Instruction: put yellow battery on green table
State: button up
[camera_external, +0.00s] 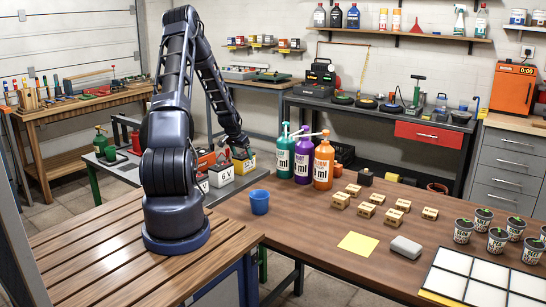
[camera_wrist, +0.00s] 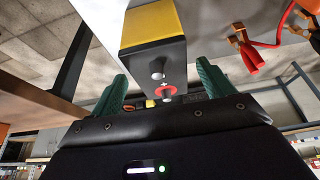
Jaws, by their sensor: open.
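The yellow battery (camera_external: 241,167), with a white 6V label, stands at the right end of the row of batteries on a grey-topped table (camera_external: 128,174) with green legs. My gripper (camera_external: 239,144) is right at the battery's top from above. In the wrist view the battery (camera_wrist: 152,58) shows a yellow band, a grey face and terminals. It lies between the two green fingers of my gripper (camera_wrist: 160,88), which are open with gaps beside it. No other table looks clearly green, and the battery's underside is hidden.
Other batteries (camera_external: 221,176) stand close to the left. Large pump bottles (camera_external: 302,160) stand to the right on the brown table (camera_external: 300,225), near a blue cup (camera_external: 260,202). Red cable clamps (camera_wrist: 245,48) show in the wrist view. The brown table's middle has free room.

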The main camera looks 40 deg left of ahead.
jog(key=v, duration=0.7)
jog(key=shift+s+r, duration=0.25)
jog(key=shift+r, duration=0.05)
jog(key=shift+d+r, duration=0.2)
jog(key=shift+r, duration=0.1)
jog(key=s+d+r+y, duration=0.1)
jog(key=s+d+r, duration=0.6)
jog(key=d+r, duration=0.4)
jog(key=s+d+r, duration=0.7)
jog(key=d+r, duration=0.1)
jog(key=r, duration=0.5)
jog(key=s+d+r, duration=0.2)
jog(key=s+d, duration=0.1)
jog(key=s, duration=0.5)
jog(key=s+d+r, duration=0.3)
jog(key=s+d, duration=0.1)
jog(key=s, duration=0.4)
jog(key=s+d+r+h, duration=0.1)
jog(key=s+d+r, duration=0.2)
jog(key=s, duration=0.5)
jog(key=shift+s+d+r, duration=0.15)
jog(key=shift+s+d, duration=0.1)
jog(key=shift+d, duration=0.3)
jog(key=shift+o, duration=0.5)
